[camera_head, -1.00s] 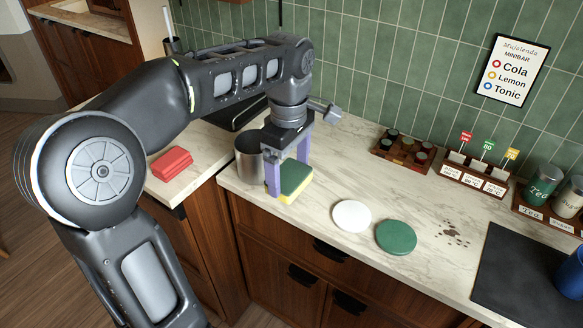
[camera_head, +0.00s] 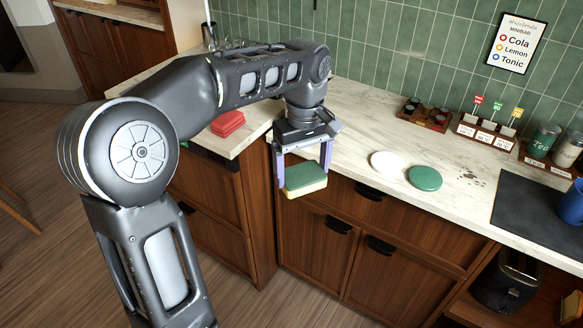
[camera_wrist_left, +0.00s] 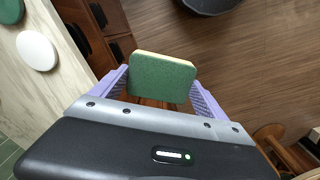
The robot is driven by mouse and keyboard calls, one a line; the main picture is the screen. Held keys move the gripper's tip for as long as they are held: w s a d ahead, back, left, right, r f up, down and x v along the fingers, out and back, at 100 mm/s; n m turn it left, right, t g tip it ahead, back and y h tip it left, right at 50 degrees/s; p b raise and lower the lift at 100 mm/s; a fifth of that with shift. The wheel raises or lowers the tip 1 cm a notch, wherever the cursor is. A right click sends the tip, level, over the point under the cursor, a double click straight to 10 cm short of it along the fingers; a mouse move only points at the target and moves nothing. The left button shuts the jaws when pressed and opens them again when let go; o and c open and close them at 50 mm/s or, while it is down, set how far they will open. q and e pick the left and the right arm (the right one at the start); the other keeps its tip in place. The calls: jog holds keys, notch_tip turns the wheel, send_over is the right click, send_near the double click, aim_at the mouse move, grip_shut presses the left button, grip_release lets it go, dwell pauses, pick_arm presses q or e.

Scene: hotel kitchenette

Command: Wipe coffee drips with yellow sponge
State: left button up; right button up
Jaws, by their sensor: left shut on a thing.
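My left gripper (camera_head: 303,178) is shut on the yellow sponge (camera_head: 305,190), which has a green scouring top. The sponge hangs in the air in front of the counter's front edge, before the wooden cabinet doors. In the left wrist view the sponge (camera_wrist_left: 162,78) sits between the two purple fingers, green face toward the camera. Brown coffee drips (camera_head: 473,176) lie on the marble counter, right of the green disc and left of the dark mat, well to the right of the gripper. My right gripper is not in view.
A white disc (camera_head: 386,161) and a green disc (camera_head: 425,178) lie on the counter between gripper and drips. A dark mat (camera_head: 530,212) with a blue cup (camera_head: 573,203) is at the right. Racks and canisters (camera_head: 540,143) line the wall. A red block (camera_head: 228,123) lies at the left.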

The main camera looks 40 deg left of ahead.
pick_arm(q)
jog(key=w+d+f+m, duration=0.5)
jog(key=d+f+m, duration=0.6)
jog(key=shift+w+f+m, duration=0.4)
jog(key=shift+d, duration=0.15)
